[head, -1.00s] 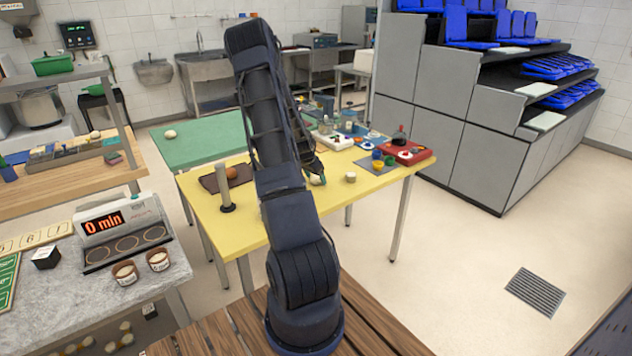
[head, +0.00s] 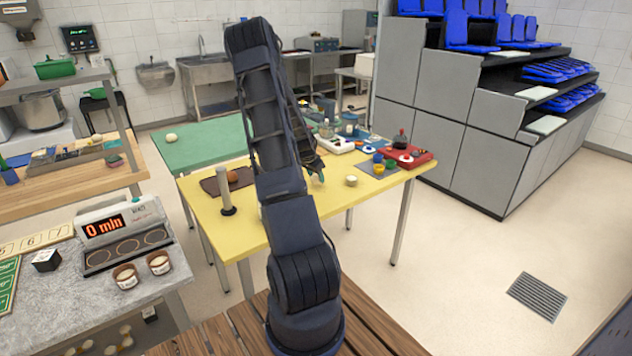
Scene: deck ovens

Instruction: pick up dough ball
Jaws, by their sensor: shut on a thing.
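My gripper (head: 318,173) is over the back right part of the yellow table (head: 283,228), left of a small pale, round piece (head: 351,181). Its jaws are small in the head view and partly behind my arm. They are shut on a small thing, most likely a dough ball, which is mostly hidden. Whether it touches the table I cannot tell. Another pale dough-like ball (head: 171,137) lies on the green table (head: 205,151), well away from my gripper.
A brown mat (head: 212,187) with an orange-brown ball (head: 232,176) and an upright grey post (head: 224,190) stand left of my arm. A red tray (head: 420,160), colored cups and bottles crowd the table's far right. The table's front right is clear.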

